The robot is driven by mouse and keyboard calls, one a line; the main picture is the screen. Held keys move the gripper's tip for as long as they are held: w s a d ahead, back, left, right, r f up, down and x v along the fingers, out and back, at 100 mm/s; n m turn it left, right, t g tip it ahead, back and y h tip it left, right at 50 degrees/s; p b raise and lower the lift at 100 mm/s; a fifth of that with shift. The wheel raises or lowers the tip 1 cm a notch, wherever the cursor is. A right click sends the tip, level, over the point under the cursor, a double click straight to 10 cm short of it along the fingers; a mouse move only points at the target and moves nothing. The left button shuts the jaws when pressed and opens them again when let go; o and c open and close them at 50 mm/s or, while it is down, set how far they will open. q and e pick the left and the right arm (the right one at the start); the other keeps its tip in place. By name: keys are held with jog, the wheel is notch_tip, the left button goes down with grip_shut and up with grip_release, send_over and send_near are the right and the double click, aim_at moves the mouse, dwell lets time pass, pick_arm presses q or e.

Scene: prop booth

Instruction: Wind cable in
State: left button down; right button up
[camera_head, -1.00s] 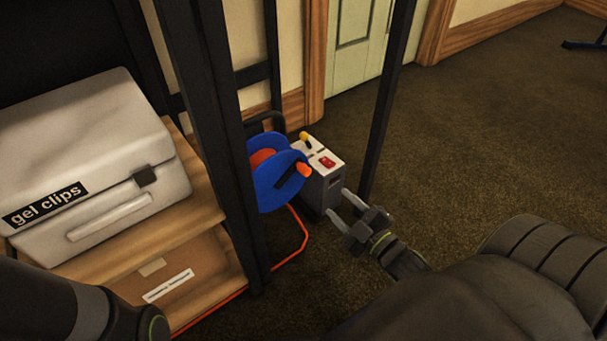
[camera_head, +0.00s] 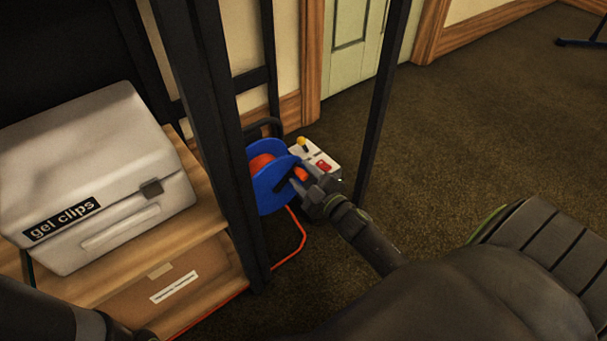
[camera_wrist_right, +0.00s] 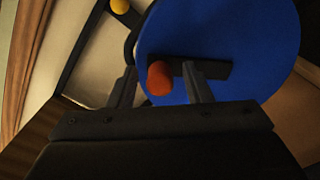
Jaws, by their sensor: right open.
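A blue cable reel (camera_head: 264,193) with an orange drum stands on the floor behind a black upright. An orange cable (camera_head: 303,236) runs from it along the floor to the lower left. The reel's orange crank knob (camera_head: 300,174) sits on a dark crank arm, which also shows in the right wrist view (camera_wrist_right: 217,69). My right gripper (camera_head: 308,181) is open at the knob. In the right wrist view its two fingers stand either side of the knob (camera_wrist_right: 160,78), with the knob between their tips; I cannot tell whether they touch it. Only my left arm shows, at the lower left; its gripper is out of view.
A grey box (camera_head: 322,160) with a red switch and a yellow-knobbed lever stands right beside the reel. Black uprights (camera_head: 380,100) flank them. A white "gel clips" case (camera_head: 100,150) sits on a wooden shelf at left.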

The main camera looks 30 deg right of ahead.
jog(key=shift+w, duration=0.1)
jog(key=shift+c, duration=0.5)
grip_shut()
jog(key=shift+f, duration=0.1)
